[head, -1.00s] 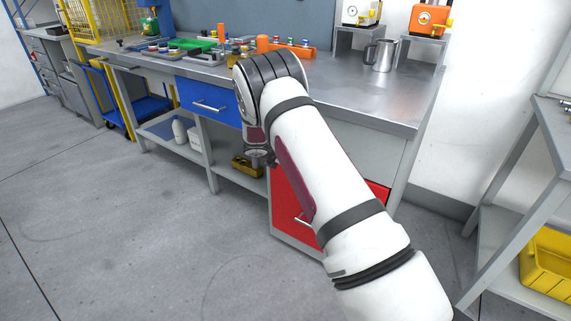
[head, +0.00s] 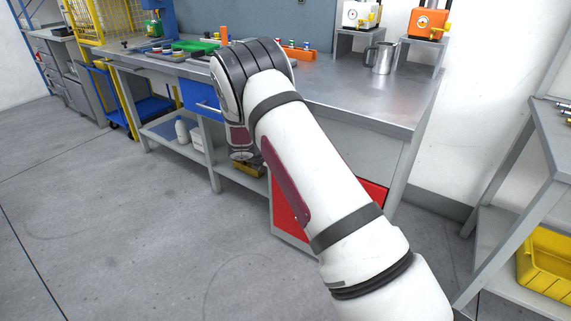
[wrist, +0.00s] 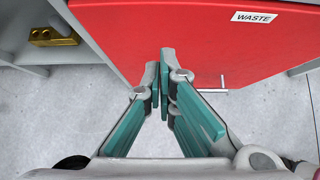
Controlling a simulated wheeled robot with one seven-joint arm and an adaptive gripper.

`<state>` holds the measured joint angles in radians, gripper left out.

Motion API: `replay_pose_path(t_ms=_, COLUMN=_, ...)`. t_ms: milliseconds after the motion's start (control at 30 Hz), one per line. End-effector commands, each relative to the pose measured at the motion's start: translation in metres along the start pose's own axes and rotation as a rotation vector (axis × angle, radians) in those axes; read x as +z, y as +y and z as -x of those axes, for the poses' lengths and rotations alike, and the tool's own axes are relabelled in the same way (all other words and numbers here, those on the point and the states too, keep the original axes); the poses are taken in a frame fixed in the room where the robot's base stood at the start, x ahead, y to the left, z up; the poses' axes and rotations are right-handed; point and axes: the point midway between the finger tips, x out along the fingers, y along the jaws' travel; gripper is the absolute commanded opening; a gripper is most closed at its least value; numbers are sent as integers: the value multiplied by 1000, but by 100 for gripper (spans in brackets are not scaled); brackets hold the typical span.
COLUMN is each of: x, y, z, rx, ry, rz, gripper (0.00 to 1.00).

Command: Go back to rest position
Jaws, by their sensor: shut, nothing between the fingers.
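My gripper (wrist: 167,98) shows in the wrist view with its green-padded fingers brought together and nothing between them. It points toward a red cabinet front (wrist: 200,40) marked with a WASTE label (wrist: 267,18). A silver handle (wrist: 222,85) sits on that front, just right of the fingertips. I cannot tell whether the fingertips touch the front. In the head view my arm is folded in front of the workbench (head: 365,105), and the gripper's fingers are hidden behind it.
A brass-coloured block (wrist: 52,37) lies on the lower shelf. A blue drawer (head: 198,97) is in the bench, left of my arm. A metal jug (head: 382,57) stands on the benchtop. A grey rack with a yellow bin (head: 545,262) is at the right. The floor at left is clear.

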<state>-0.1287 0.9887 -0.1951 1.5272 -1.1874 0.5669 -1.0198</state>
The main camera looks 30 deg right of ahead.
Motion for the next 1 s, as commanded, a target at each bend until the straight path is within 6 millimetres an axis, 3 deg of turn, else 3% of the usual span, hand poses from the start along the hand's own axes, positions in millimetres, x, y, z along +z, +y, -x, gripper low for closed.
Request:
replay_pose_path(t_ms=33, x=0, y=1, z=15, rx=2, ry=1, rz=3, gripper=0)
replay_pose_path(t_ms=233, x=-1, y=0, z=46, rx=2, ry=2, rz=1, gripper=0)
replay_pose_path(t_ms=667, x=5, y=-4, z=68, rx=-5, ry=4, rz=-33, gripper=0)
replay_pose_path(t_ms=767, x=22, y=-16, z=88, rx=-23, ry=10, rz=-128, gripper=0)
replay_pose_path(t_ms=1000, x=70, y=-77, z=169, rx=-105, ry=54, rz=-519, gripper=0)
